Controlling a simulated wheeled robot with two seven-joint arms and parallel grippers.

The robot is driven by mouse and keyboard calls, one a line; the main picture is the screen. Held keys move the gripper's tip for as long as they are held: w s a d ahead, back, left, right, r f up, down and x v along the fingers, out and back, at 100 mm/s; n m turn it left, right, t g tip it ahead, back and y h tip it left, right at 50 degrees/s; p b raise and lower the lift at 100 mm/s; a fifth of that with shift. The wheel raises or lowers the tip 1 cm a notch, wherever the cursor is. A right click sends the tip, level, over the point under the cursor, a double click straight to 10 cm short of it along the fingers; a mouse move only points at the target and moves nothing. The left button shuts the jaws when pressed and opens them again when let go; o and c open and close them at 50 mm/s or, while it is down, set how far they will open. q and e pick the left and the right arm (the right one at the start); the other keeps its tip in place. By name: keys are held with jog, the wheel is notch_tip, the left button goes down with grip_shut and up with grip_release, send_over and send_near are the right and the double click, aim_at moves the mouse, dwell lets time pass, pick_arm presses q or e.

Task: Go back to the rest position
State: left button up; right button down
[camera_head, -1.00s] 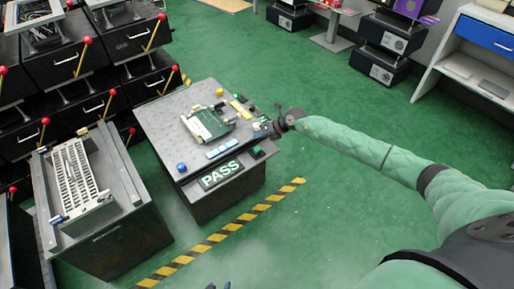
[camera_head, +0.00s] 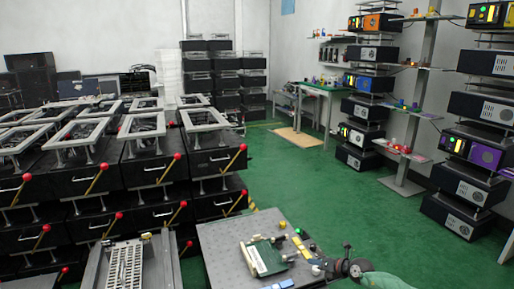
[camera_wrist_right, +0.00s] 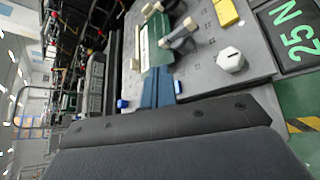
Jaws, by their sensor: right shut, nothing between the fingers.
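My right gripper (camera_head: 322,268) is shut and empty. In the head view it is at the bottom, at the right edge of a grey fixture table (camera_head: 222,252). A green circuit board (camera_head: 263,257) with a pale edge strip lies on that table, left of the gripper. The board also shows in the right wrist view (camera_wrist_right: 157,54), past a large dark shape that fills the lower part. Much of my right arm is cut off by the lower edge. My left gripper is not in view.
A white slotted rack (camera_head: 125,268) stands left of the table. Black drawer units (camera_head: 150,178) with red-knobbed levers fill the left side. Shelves with black boxes (camera_head: 470,150) line the right wall. The green floor (camera_head: 345,205) between is open.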

notch_tip(320, 180, up, 26)
jog(key=d+m+t+h, duration=0.3)
jog(key=m+t+h, duration=0.85)
jog(key=m, duration=1.05)
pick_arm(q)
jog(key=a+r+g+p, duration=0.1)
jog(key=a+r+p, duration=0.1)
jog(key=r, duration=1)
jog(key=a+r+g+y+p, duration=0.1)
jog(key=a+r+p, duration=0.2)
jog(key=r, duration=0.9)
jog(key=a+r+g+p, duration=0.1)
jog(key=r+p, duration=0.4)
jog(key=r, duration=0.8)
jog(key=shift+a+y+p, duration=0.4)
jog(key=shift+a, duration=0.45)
pick_arm(e)
jog(key=s+a+f+m+g+y, duration=0.1)
jog(key=s+a+f+m+g, duration=0.3)
jog(key=s, duration=1.4)
jog(key=s+a+f+m+g+y, duration=0.1)
jog(key=s+a+f+m+g, duration=0.3)
jog(key=s, duration=1.4)
jog(key=s+a+f+m+g+y, duration=0.2)
jog(key=s+a+f+m+g, duration=0.2)
jog(key=s+f+g, duration=0.6)
jog(key=s+f, duration=0.1)
jog(key=s, duration=0.7)
jog(key=shift+a+f, duration=0.2)
jog(key=shift+f, duration=0.2)
